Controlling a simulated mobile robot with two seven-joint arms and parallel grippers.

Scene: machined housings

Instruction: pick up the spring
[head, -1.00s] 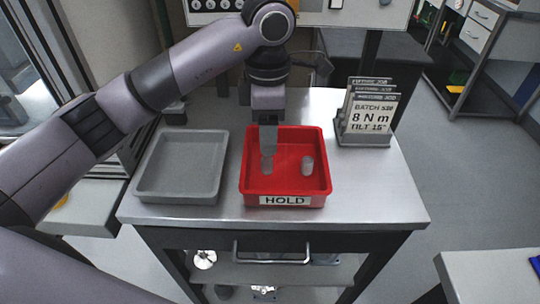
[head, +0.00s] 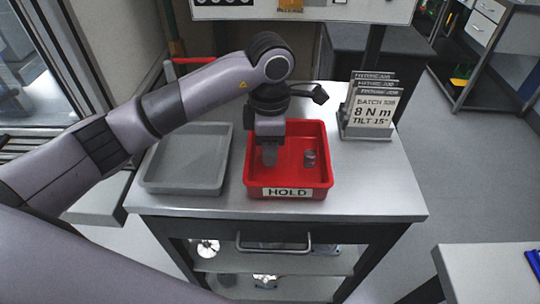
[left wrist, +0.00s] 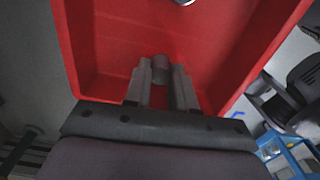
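A red tray (head: 326,186) labelled HOLD stands on the bench and holds two small grey cylindrical pieces, too coarse here to show coils. One piece (head: 309,158) stands upright in the right half, clear of my gripper. My left gripper (head: 269,158) points down into the left half of the tray, over the other piece, which it mostly hides in the head view. In the left wrist view, that piece (left wrist: 160,68) sits between the two fingertips. I cannot tell whether the fingers press on it. My right gripper is in neither view.
An empty grey tray (head: 188,187) stands left of the red one. A card rack (head: 366,125) reading "BATCH 538, 8 N m" stands at the right rear. The steel bench top (head: 375,190) is clear at right. The tray walls surround my gripper.

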